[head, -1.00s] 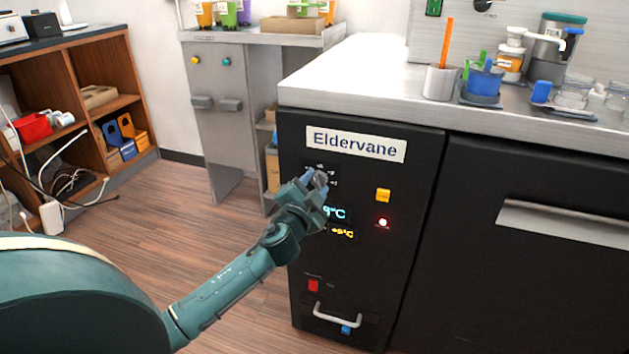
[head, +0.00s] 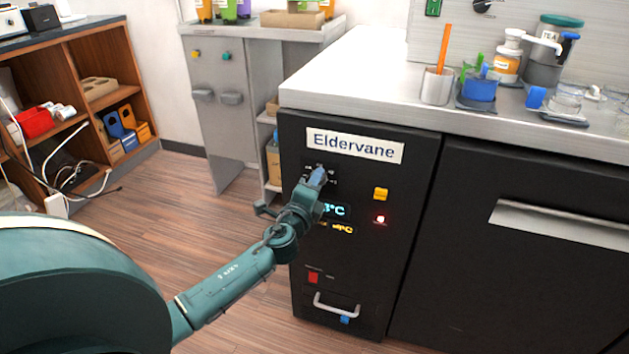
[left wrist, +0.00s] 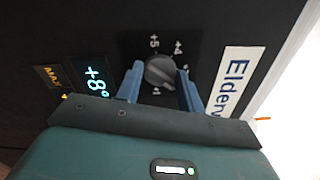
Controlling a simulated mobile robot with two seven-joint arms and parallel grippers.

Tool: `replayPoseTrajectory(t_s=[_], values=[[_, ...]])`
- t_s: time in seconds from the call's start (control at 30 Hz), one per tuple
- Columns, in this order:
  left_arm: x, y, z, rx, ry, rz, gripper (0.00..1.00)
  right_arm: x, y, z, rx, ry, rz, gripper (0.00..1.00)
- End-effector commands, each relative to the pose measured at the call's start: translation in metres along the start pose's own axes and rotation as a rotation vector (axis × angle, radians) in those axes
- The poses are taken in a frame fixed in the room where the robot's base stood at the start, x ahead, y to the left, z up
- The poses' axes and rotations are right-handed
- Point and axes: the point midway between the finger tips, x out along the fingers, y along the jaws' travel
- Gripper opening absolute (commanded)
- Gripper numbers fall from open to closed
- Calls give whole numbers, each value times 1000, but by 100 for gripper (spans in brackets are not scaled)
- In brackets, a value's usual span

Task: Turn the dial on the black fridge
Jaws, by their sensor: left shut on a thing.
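The black fridge (head: 360,270) stands under the steel counter, with an "Eldervane" label above its control panel. Its round grey dial (left wrist: 160,71) shows in the left wrist view, with markings such as +4 and +5 around it. My left gripper (head: 318,176) is at the dial, its two blue fingers on either side of the knob and shut on it. In the head view the gripper mostly hides the dial. My right gripper is not in view.
A pen cup (head: 437,88) and jars stand on the counter (head: 350,85).

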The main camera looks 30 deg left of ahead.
Motion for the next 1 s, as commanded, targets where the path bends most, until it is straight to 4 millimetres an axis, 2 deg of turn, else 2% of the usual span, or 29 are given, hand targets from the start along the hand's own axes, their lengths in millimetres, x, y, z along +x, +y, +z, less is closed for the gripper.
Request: replayPoseTrajectory(t_s=[0.8,1.0], values=[[0,-2,0,765,2,1,14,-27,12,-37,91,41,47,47],[0,-1,0,908,1,1,14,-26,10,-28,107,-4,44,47]])
